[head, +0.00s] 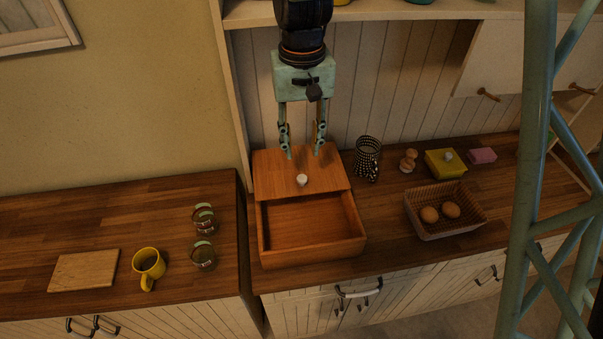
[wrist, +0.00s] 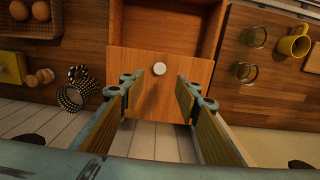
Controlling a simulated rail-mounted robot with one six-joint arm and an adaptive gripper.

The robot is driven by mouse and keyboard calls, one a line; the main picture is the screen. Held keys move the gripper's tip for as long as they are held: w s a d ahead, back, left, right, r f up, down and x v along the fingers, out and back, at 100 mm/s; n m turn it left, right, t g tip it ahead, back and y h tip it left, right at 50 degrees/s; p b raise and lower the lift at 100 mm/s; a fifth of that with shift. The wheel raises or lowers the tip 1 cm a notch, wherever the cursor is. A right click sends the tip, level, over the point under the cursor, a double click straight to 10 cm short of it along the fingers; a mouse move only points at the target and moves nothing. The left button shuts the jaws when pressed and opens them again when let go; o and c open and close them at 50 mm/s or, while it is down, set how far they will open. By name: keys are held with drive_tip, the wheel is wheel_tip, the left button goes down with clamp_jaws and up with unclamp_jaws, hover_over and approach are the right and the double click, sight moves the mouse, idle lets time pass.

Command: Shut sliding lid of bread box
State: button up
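The wooden bread box (head: 308,259) stands on the counter below the back wall. Its sliding lid (head: 275,178) covers the rear part, and the front part is open and empty inside. A round white knob (head: 302,180) sits near the lid's front edge. My gripper (head: 304,155) is open above the rear of the lid, behind the knob, with nothing between its fingers. In the wrist view the open gripper (wrist: 168,84) has its two fingers on either side of the lid (wrist: 150,98), with the white knob (wrist: 243,71) just ahead. The knob looks apart from both fingers.
A black-and-white holder (head: 367,158) stands right of the box, near a wooden figure (head: 408,161). A wicker basket (head: 451,232) with eggs, a yellow box (head: 440,164) and a pink block (head: 482,156) are farther right. A yellow mug (head: 148,264), jars (head: 203,256) and a board (head: 83,271) sit on the left counter.

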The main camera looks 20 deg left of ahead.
sight(302, 178)
drive_tip(key=shift+f, duration=5.4)
clamp_jaws()
